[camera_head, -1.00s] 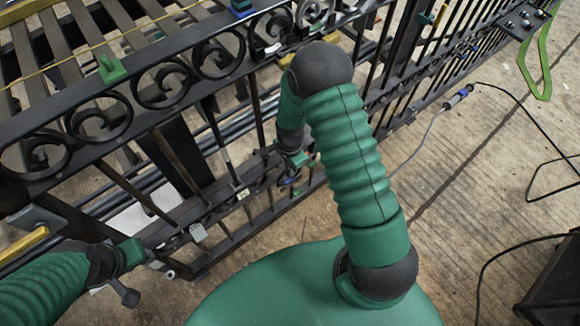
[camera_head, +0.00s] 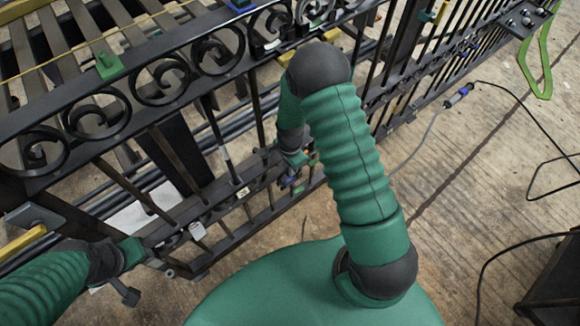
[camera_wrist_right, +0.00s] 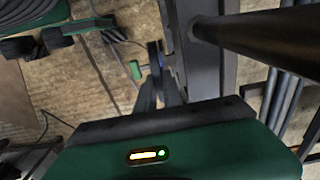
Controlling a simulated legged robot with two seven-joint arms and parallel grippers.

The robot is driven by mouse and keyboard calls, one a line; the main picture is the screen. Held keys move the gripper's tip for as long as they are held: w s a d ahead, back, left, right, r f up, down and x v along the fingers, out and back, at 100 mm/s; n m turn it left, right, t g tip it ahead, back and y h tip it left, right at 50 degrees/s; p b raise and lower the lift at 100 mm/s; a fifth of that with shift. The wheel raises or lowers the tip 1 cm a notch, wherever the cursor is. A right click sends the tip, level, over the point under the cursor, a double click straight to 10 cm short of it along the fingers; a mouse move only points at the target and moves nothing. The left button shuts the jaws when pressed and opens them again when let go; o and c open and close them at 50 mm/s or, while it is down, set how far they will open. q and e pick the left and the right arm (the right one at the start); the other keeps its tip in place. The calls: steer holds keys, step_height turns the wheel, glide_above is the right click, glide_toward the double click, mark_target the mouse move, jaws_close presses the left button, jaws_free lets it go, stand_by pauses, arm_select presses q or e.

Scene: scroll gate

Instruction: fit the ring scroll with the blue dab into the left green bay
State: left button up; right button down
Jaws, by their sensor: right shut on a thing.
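My right gripper (camera_head: 291,172) is low by the gate's lower rail, partly hidden by my own forearm.
The black gate (camera_head: 160,82) carries a row of scrolls between its top rails, with upright bars below. A blue block (camera_head: 240,4) is on the top rail. A green loop (camera_head: 536,68) hangs at right. Cables cross the open concrete floor (camera_head: 455,190).

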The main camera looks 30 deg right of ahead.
steer(key=shift+f, duration=0.35)
steer(key=c, duration=1.4)
jaws_free()
step_height(320, 180, up, 7)
steer(key=shift+p, duration=1.1)
steer(key=shift+r, duration=0.2)
